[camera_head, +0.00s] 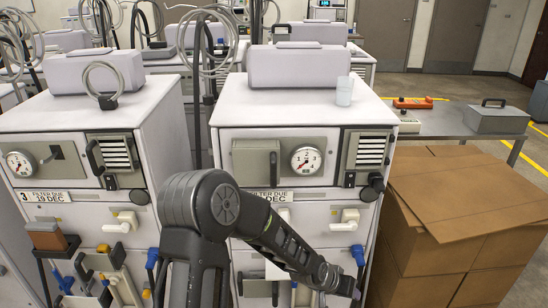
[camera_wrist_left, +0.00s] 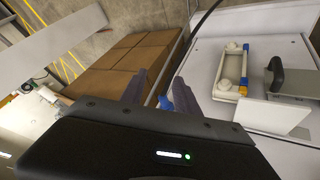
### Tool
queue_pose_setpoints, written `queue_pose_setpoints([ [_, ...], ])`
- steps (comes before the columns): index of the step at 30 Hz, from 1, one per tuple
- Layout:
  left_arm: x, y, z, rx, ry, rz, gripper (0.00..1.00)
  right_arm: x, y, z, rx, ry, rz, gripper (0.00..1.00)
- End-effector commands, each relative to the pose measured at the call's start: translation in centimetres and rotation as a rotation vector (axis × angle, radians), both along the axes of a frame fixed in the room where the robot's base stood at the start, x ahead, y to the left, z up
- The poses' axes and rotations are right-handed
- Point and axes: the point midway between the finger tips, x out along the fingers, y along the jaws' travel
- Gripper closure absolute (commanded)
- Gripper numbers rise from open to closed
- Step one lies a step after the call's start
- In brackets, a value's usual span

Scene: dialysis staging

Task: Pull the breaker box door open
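The breaker box door (camera_head: 252,160) appears to be the grey-green panel on the front of the right-hand machine, left of the round gauge. It looks shut, with a darker upright handle at its right edge. My left arm crosses in front of the machine below it, its wrist low at the right. The left gripper's fingers show in the left wrist view (camera_wrist_left: 163,92), spread apart with nothing held. They are well away from the door, near a blue connector (camera_wrist_left: 165,103). My right gripper is out of view.
The gauge (camera_head: 306,160) and a vent panel (camera_head: 370,150) sit right of the door. White tap handles (camera_head: 345,219) stick out below. Cardboard boxes (camera_head: 455,210) stand close on the right. A similar machine (camera_head: 65,120) stands left. A cup (camera_head: 345,91) sits on top.

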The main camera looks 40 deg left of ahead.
Motion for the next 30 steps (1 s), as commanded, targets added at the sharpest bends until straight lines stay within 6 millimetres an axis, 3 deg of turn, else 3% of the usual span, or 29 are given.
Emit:
queue_pose_setpoints([
  [1,3.3,2.7,6.2,0.027,-0.060,0.019,0.62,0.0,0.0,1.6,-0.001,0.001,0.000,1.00],
  [3,6.4,6.4,13.5,0.072,-0.104,0.037,0.62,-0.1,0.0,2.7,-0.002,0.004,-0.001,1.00],
  [5,7.9,9.8,20.1,0.117,-0.127,0.062,0.62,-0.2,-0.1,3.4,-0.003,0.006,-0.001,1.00],
  [6,8.3,12.2,24.4,0.150,-0.133,0.083,0.62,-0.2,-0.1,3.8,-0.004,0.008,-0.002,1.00],
  [9,6.8,18.0,34.2,0.230,-0.106,0.165,0.62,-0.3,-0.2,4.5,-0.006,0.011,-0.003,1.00],
  [12,3.7,21.7,39.1,0.278,-0.022,0.246,0.62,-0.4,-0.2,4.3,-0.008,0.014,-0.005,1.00],
  [15,1.0,23.3,39.7,0.296,0.092,0.297,0.62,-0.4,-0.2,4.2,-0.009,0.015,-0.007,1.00],
  [19,-1.6,23.7,39.0,0.302,0.205,0.327,0.62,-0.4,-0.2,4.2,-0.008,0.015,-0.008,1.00],
  [30,-2.1,23.6,38.6,0.293,0.233,0.339,0.62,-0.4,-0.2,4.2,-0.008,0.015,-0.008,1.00],
])
